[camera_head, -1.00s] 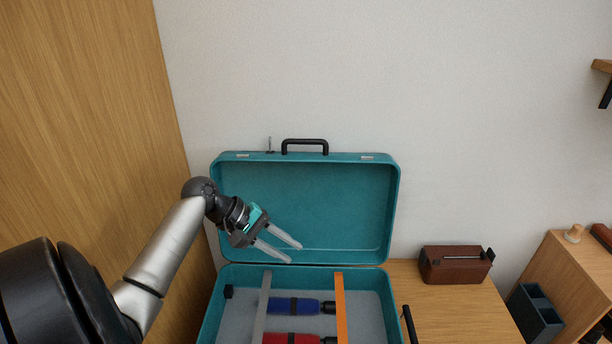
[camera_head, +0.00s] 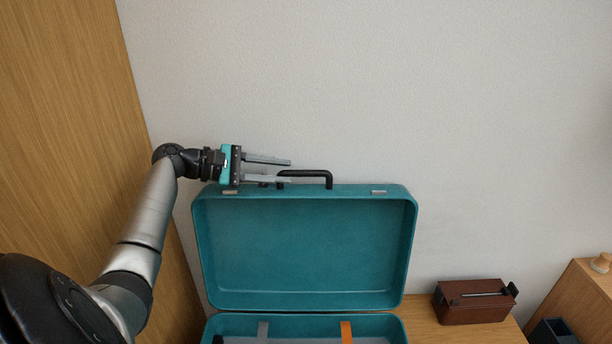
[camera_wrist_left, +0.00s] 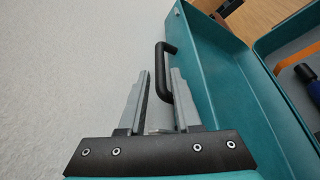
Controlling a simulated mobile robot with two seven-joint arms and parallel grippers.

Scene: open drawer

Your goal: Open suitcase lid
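The teal suitcase lid (camera_head: 305,250) stands upright against the wall, open, with its hollow inner side showing. A black handle (camera_head: 318,174) sticks up from the lid's top edge. My left gripper (camera_head: 290,172) is at the lid's top left, fingers spread and pointing right along the edge, overlapping the handle's left part. In the left wrist view the black handle (camera_wrist_left: 170,68) lies at the fingertips, close to the right finger; contact cannot be told. The suitcase base (camera_head: 300,327) shows only partly at the bottom. My right gripper is out of view.
A brown box (camera_head: 474,302) sits on the wooden table (camera_head: 440,332) right of the suitcase. A wooden panel (camera_head: 70,120) stands at the left. An orange strap (camera_head: 346,332) lies in the base. The wall above the lid is bare.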

